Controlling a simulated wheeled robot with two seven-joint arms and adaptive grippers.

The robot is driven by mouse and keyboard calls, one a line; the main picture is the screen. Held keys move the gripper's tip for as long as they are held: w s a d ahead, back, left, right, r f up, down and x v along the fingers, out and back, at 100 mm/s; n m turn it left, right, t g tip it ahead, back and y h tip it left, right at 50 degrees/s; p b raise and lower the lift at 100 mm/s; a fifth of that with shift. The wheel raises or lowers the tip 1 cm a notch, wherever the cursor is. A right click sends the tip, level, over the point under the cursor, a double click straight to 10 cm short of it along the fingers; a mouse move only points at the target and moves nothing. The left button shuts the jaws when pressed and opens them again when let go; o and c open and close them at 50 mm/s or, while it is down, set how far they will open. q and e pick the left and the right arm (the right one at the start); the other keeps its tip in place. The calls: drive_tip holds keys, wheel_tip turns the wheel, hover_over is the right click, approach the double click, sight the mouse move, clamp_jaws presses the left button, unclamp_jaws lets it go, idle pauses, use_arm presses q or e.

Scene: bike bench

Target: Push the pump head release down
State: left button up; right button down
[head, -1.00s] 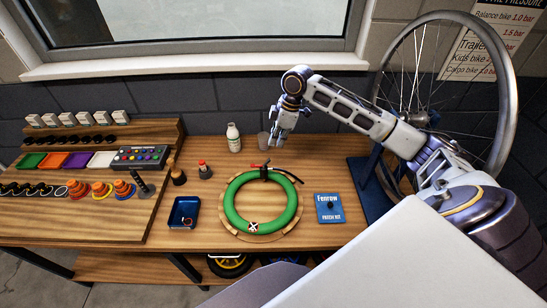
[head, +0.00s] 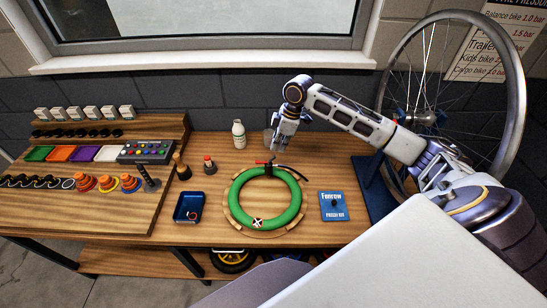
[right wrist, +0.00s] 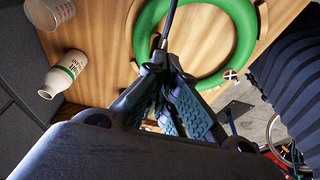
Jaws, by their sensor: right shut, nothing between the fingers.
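The green tube (head: 235,209) lies on a round wooden holder on the bench; it also shows in the right wrist view (right wrist: 232,45). The pump head (head: 267,170) sits on its far side, with a small red part (head: 260,162) and a black hose (head: 296,174) running right. My right gripper (head: 275,148) is shut and empty, just behind and above the pump head. In the right wrist view its fingertips (right wrist: 158,68) meet near a thin dark rod or hose (right wrist: 168,25); the fingers hide the pump head there. Whether they touch it, I cannot tell. My left gripper is out of view.
A white bottle (head: 239,135) and a clear cup (head: 268,139) stand behind the tube. A blue patch kit (head: 333,206) lies right, a dark blue tray (head: 188,208) left. A wheel on a blue stand (head: 375,190) rises at right. The bench front is clear.

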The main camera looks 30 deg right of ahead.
drive_tip(key=x, duration=0.3)
drive_tip(key=shift+f, duration=0.1)
idle(0.5)
drive_tip(key=shift+d+x, duration=0.2)
drive_tip(key=shift+x, duration=0.85)
drive_tip(key=shift+s, duration=0.15)
drive_tip(key=d, duration=0.1)
drive_tip(key=s+d+r, duration=0.1)
drive_tip(key=shift+s+d, duration=0.25)
drive_tip(key=shift+d, duration=0.05)
